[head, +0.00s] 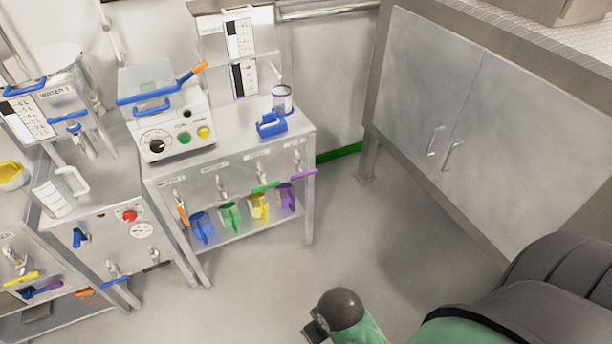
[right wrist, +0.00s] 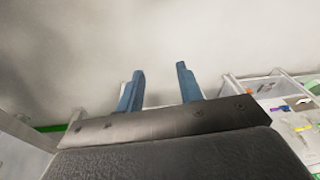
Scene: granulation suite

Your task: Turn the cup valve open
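A small steel bench (head: 235,165) stands at centre left in the head view. Several small valves are on its front, with orange (head: 182,213), green (head: 266,187) and purple (head: 304,174) levers showing. Several coloured cups stand on the shelf below, among them a blue cup (head: 202,226) and a purple cup (head: 286,196). I cannot tell which valve is the cup valve. My right gripper (head: 316,326) is low in the head view, well in front of the bench. In the right wrist view its blue fingers (right wrist: 160,84) are apart with nothing between them. My left gripper is not in view.
A steel cabinet (head: 440,100) is at the right. More equipment with a red button (head: 130,215) is at the left. The floor (head: 340,250) before the bench is clear.

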